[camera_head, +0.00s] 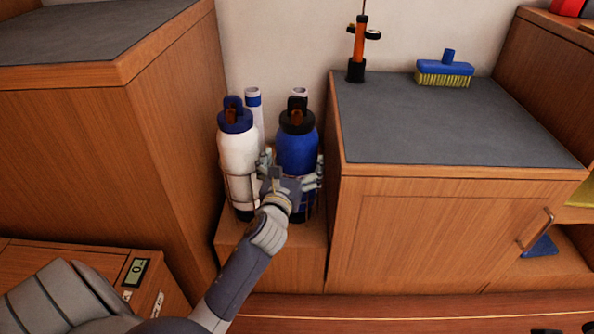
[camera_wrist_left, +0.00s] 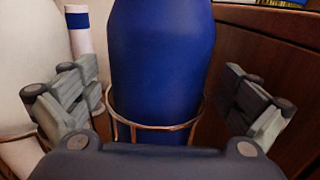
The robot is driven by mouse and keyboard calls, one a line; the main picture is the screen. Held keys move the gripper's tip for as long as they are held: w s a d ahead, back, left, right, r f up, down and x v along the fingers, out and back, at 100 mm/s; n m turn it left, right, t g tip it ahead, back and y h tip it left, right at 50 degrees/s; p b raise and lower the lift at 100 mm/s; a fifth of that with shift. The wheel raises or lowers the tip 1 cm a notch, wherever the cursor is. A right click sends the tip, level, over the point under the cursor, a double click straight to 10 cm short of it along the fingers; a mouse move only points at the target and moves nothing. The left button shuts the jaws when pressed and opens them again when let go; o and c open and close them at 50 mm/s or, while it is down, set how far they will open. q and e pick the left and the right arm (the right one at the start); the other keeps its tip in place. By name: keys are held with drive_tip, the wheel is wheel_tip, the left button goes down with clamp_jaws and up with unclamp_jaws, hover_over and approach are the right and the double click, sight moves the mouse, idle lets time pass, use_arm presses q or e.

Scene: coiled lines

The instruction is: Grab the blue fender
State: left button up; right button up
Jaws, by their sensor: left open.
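The blue fender (camera_head: 296,152) stands upright in a wire holder on a low wooden ledge, with a black cap on top. It fills the middle of the left wrist view (camera_wrist_left: 160,70), with a copper-coloured wire ring (camera_wrist_left: 155,122) around its lower part. My left gripper (camera_head: 288,176) is open in front of it, with one finger on each side of the blue body. In the left wrist view a gap shows between each finger and the fender. The gripper and hand hide part of the fender's lower front in the head view. My right gripper is not in view.
A white fender (camera_head: 238,155) with a blue cap stands close on the left. White tubes (camera_head: 254,105) stand behind. Wooden cabinets enclose the ledge (camera_head: 290,268) on both sides. An orange pump-like item (camera_head: 359,50) and a blue brush (camera_head: 445,70) are on the right cabinet's grey top (camera_head: 450,125).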

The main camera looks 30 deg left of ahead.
use_arm(q)
drive_tip(key=x, duration=0.2)
drive_tip(key=b+x, duration=0.1)
drive_tip(key=x, duration=0.1)
drive_tip(key=shift+s+f, duration=0.1)
drive_tip(key=shift+f, duration=0.1)
drive_tip(key=shift+c, duration=0.2)
drive_tip(key=c, duration=1.8)
drive_tip(key=shift+r, duration=0.15)
drive_tip(key=shift+c, duration=0.2)
